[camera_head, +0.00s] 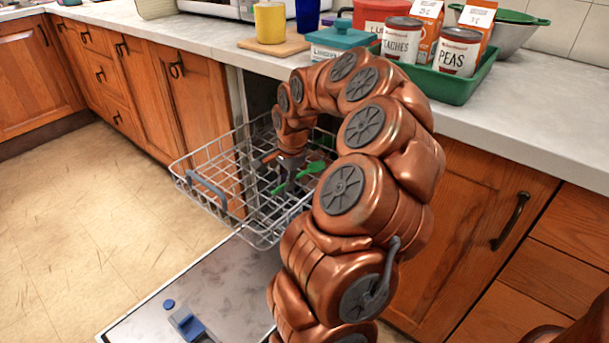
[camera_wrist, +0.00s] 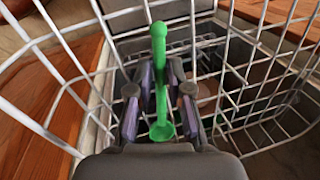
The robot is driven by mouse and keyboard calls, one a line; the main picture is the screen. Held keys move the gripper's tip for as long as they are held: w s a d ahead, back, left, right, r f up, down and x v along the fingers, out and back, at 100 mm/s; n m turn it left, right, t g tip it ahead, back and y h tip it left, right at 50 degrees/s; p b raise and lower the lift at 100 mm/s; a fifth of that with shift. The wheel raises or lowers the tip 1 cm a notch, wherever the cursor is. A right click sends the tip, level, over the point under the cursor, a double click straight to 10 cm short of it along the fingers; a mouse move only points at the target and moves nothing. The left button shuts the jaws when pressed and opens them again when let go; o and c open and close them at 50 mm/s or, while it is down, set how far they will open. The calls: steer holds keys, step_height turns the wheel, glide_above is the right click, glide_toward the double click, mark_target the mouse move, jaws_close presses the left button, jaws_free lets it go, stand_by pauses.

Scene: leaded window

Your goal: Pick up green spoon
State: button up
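The green spoon (camera_wrist: 160,85) is in the wire dish rack. In the wrist view it runs up the middle of the picture, between the two fingers of my gripper (camera_wrist: 162,88). The fingers have pale purple pads and stand apart, with a small gap seen on each side of the spoon. My gripper is open around the spoon and does not appear to press on it. In the head view the green spoon (camera_head: 311,168) shows beside my gripper (camera_head: 289,184), low inside the rack. Part of the spoon is hidden by my gripper there.
The wire rack (camera_head: 214,202) surrounds my gripper with its bars. It is above the open dishwasher door (camera_head: 225,285). The worktop (camera_head: 215,40) above holds a yellow mug (camera_head: 269,22) and a green tray (camera_head: 455,88) with cans. Open floor lies to the left.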

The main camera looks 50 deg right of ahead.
jaws_close()
steer(key=shift+r, duration=0.15)
